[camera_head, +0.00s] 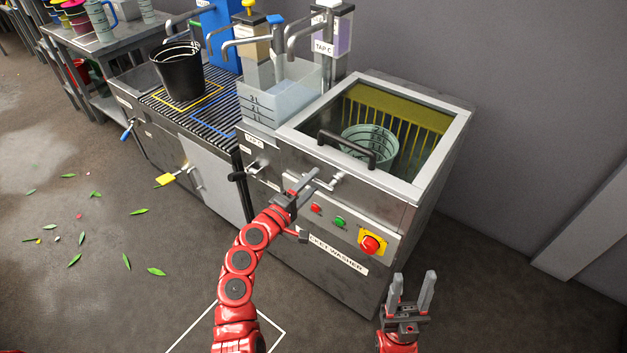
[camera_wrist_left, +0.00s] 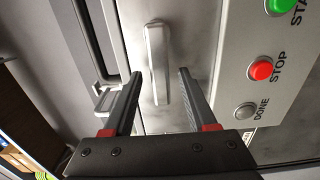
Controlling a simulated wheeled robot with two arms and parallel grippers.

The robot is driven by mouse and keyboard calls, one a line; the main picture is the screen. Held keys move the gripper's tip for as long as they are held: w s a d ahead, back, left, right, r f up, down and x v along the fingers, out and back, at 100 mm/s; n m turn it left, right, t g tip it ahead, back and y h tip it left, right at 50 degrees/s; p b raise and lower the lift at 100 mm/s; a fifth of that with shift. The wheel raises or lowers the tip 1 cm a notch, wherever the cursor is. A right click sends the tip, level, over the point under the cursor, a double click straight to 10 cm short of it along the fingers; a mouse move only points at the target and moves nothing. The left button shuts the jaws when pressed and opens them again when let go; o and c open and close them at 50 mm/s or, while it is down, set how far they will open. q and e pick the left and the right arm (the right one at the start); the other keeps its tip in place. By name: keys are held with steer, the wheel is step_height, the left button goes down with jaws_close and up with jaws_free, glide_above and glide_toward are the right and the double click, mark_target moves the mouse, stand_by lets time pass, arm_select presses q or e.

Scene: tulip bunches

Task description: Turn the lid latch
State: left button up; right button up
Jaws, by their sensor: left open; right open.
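The lid latch is a plain metal lever (camera_wrist_left: 157,62) on the washer's front, upright in the left wrist view. In the head view it shows as a small pale lever (camera_head: 339,178) below the lid. The glass lid (camera_head: 335,120) with its dark handle lies shut on the washer. My left gripper (camera_head: 314,182) is open in front of the latch. In the left wrist view the lever lies between my left fingers (camera_wrist_left: 160,88), with a gap on each side; whether it is between them in depth I cannot tell. My right gripper (camera_head: 412,287) is open and empty, right of the washer front.
Red and green buttons and a yellow-backed red knob (camera_head: 371,244) sit below the latch. A green bucket (camera_head: 370,145) stands under the lid glass. A black bucket (camera_head: 179,75) stands on the rack at left.

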arm_select(q)
steer(key=shift+w+d, duration=0.4)
steer(key=shift+w, duration=0.15)
jaws_close()
stand_by(1.1)
